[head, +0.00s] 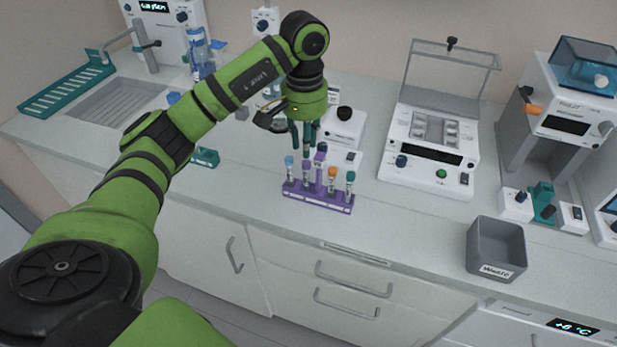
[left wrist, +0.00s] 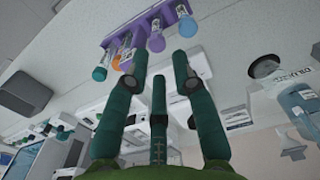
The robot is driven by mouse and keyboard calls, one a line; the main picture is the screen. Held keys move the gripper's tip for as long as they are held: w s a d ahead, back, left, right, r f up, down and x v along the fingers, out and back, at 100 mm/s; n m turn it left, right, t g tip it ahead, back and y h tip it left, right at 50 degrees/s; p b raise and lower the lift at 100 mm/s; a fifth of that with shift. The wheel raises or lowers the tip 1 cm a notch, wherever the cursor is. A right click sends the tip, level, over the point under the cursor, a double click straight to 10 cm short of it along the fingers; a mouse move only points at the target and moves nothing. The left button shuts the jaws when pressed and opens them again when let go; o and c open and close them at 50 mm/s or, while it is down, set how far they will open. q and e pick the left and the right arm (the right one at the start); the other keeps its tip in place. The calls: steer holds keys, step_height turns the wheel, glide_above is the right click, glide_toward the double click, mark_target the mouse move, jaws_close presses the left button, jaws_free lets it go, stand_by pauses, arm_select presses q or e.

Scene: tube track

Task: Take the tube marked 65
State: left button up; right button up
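A purple rack (head: 318,197) stands on the counter with several capped tubes upright in it: a light-blue-capped tube (head: 289,161), a purple-capped tube (head: 306,166), an orange-capped tube (head: 332,173) and a teal-capped tube (head: 351,176). Their labels are too small to read, so I cannot tell which is marked 65. My left gripper (head: 306,148) points down just behind and above the rack. Its fingers are apart and empty in the left wrist view (left wrist: 160,62), where the blue cap (left wrist: 157,44) and purple cap (left wrist: 140,39) lie near the fingertips. My right gripper is not in view.
A grey waste bin (head: 495,248) stands at the counter's front right. A white balance (head: 430,145) is right of the rack. A small white device (head: 344,125) is close behind the gripper. The sink (head: 115,103) is at the left. Counter in front of the balance is clear.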

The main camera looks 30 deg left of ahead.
mark_target(306, 163)
arm_select(q)
steer(key=shift+s+f, duration=0.15)
steer(key=shift+f, duration=0.1)
steer(key=shift+d+f+p, duration=0.2)
steer(key=shift+f+p, duration=0.85)
steer(key=shift+f, duration=0.05)
step_height(306, 163, down, 3)
steer(key=shift+r+p, duration=0.15)
steer(key=shift+p, duration=0.2)
steer(key=c, duration=0.5)
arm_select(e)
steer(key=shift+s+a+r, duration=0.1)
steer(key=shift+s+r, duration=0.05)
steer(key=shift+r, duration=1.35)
